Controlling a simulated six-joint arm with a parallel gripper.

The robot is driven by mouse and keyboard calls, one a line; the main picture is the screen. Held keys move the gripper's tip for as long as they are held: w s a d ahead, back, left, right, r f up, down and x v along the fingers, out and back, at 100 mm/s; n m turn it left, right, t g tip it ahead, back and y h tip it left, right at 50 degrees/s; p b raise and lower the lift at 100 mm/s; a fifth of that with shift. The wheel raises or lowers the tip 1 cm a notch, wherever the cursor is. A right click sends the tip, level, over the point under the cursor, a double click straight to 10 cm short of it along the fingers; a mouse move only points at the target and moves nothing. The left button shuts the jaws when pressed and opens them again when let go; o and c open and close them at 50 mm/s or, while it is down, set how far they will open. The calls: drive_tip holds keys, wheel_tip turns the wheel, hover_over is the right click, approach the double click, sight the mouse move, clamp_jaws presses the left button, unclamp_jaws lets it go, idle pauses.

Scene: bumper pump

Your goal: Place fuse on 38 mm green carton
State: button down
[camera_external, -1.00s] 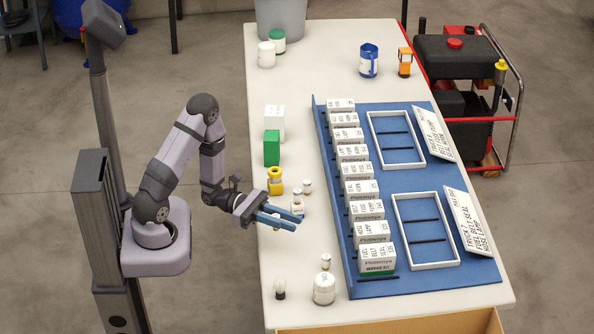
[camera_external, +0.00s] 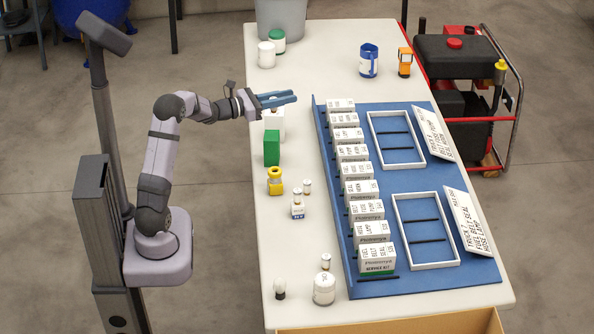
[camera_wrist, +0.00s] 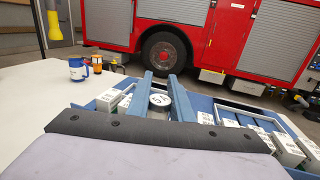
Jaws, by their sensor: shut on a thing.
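My gripper (camera_external: 277,99) is shut on a small round white-topped piece, which I take to be the fuse (camera_wrist: 159,100). In the wrist view the fuse sits between the two blue fingers (camera_wrist: 160,95), with dark lettering on its top face. In the external view my gripper is raised above the table's left side, in line with the white carton, and the fuse is hard to make out. The green carton (camera_external: 271,147) stands upright on the table, below and nearer the camera than my gripper.
A yellow fitting (camera_external: 275,181), small jars (camera_external: 297,205) and a bulb (camera_external: 279,290) stand nearer the front. A blue tray (camera_external: 400,262) with a row of boxes fills the right. A blue mug (camera_external: 368,61) stands behind.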

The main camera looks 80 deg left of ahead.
drive_tip(key=a+f+n+y, duration=0.1)
drive_tip(key=a+f, duration=0.3)
drive_tip(key=f, duration=0.7)
drive_tip(key=shift+s+f+n+g+y, duration=0.2)
drive_tip(key=shift+s+n+g+y, duration=0.15)
drive_tip(key=shift+y, duration=0.25)
drive_tip(key=shift+f, duration=0.2)
drive_tip(key=c, duration=1.6)
unclamp_jaws()
drive_tip(key=shift+r, duration=0.2)
drive_tip(key=b+v, duration=0.1)
drive_tip(key=v, duration=1.1)
drive_tip(key=shift+s, duration=0.1)
